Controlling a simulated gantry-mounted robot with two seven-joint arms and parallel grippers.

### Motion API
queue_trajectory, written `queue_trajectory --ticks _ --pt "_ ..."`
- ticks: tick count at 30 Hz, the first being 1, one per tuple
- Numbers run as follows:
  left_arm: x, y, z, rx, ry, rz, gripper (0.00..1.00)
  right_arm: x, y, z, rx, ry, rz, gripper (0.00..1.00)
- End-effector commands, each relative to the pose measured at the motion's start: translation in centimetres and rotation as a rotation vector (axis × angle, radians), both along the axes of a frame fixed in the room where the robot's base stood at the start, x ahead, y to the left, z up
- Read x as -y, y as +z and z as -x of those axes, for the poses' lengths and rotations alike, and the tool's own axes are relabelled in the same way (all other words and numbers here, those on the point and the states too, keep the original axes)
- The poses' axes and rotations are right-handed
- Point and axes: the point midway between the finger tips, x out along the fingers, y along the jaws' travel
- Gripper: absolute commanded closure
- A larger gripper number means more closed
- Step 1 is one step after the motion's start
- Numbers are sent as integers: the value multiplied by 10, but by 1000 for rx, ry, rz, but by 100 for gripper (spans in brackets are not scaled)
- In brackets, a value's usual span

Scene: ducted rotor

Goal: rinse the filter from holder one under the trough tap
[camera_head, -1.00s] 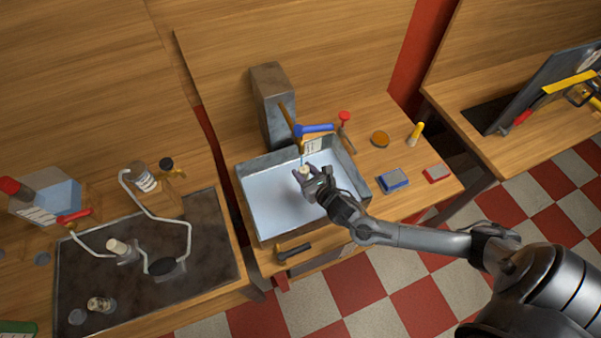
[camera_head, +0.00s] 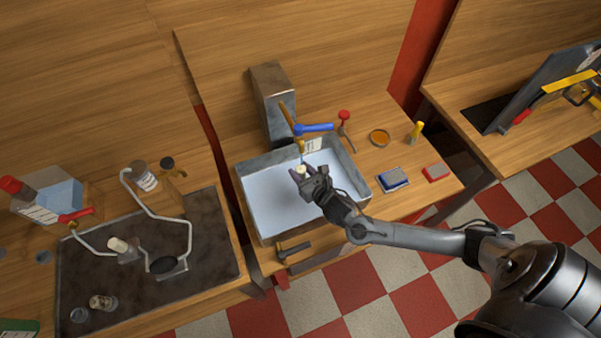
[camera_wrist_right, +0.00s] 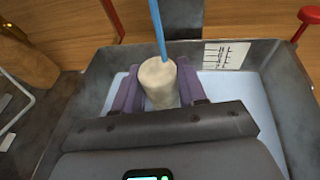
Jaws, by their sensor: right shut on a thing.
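My right gripper (camera_head: 302,176) is over the metal trough (camera_head: 250,206), near its back wall. It is shut on a small cream-coloured filter (camera_head: 300,170), which also shows upright between the purple finger pads in the right wrist view (camera_wrist_right: 158,84). The trough tap (camera_head: 287,116) has a brass spout and a blue lever handle (camera_head: 314,128). A thin blue stream of water (camera_wrist_right: 158,28) comes down onto the top of the filter. My left gripper is not in view.
A dark-handled tool (camera_head: 294,249) lies on the trough's front ledge. A blue sponge-like block (camera_head: 393,179), a red block (camera_head: 436,172) and an amber dish (camera_head: 380,138) sit to the right. A dark mat (camera_head: 95,255) with bent tubing, another pale cylinder (camera_head: 117,244) and jars is on the left.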

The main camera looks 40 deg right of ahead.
Motion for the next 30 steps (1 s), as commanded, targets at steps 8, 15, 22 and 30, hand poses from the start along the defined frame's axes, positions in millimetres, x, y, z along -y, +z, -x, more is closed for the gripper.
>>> queue_trajectory --ticks 8,15,22,30 --pt "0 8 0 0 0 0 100 7 1 5 0 0 0 89" --pt "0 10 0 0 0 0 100 9 0 6 0 0 0 89" --pt "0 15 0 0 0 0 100 5 1 12 -1 1 -1 89" --pt "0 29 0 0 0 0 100 -7 2 29 -2 1 -2 89"
